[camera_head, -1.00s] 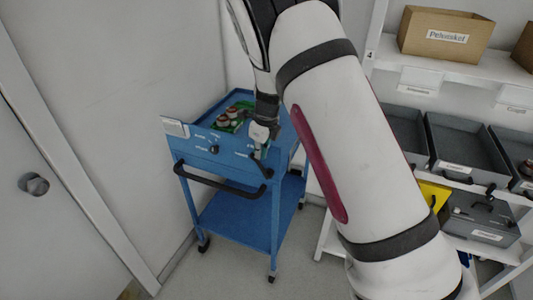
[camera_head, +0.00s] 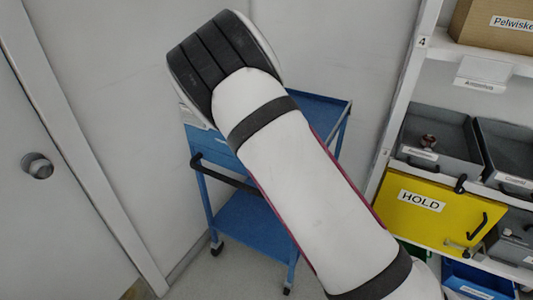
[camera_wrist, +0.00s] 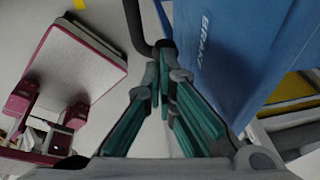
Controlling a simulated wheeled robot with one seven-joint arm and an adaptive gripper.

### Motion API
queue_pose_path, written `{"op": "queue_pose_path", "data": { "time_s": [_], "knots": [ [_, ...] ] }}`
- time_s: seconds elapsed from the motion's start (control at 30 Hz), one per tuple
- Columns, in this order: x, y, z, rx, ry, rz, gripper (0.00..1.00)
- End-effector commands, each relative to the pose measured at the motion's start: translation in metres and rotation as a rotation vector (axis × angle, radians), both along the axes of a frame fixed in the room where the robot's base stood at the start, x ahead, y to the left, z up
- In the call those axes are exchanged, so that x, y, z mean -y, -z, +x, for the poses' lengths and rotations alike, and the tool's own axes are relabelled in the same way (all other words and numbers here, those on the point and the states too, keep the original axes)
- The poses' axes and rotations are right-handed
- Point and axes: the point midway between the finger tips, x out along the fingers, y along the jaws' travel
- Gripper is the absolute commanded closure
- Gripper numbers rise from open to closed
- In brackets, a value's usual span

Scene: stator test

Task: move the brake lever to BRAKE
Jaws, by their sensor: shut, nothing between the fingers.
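The blue trolley (camera_head: 245,222) stands by the wall, its top and front panel largely hidden behind my arm. In the wrist view its blue panel (camera_wrist: 240,60) fills the upper right, with white lettering, hard to read, that looks like BRAKE. My gripper (camera_wrist: 163,78) has teal fingers, shut and empty, with tips close to the panel's left edge. A black curved bar (camera_wrist: 135,25), the trolley's handle, ends just beyond the fingertips. I cannot make out the brake lever apart from the dark parts there. My gripper is hidden in the head view.
A shelf at right holds grey bins (camera_head: 440,140), a cardboard box (camera_head: 490,25) and a yellow HOLD panel (camera_head: 425,222). A door with a round knob (camera_head: 37,167) is at left. Bare floor lies below the trolley's left side.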

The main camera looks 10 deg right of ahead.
Motion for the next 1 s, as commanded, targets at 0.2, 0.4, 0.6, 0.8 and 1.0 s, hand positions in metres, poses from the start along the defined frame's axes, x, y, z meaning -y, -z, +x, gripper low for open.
{"op": "queue_pose_path", "data": {
  "time_s": [0.2,0.4,0.6,0.8,1.0],
  "knots": [
    [-0.003,0.006,0.002,0.0,-0.001,0.001,1.0],
    [-0.004,0.007,0.003,0.0,-0.001,0.001,1.0],
    [-0.004,0.007,0.003,0.0,-0.001,0.001,1.0],
    [-0.003,0.007,0.003,0.0,-0.001,0.001,1.0],
    [0.008,-0.006,0.0,0.001,0.003,0.002,1.0]
  ]
}}
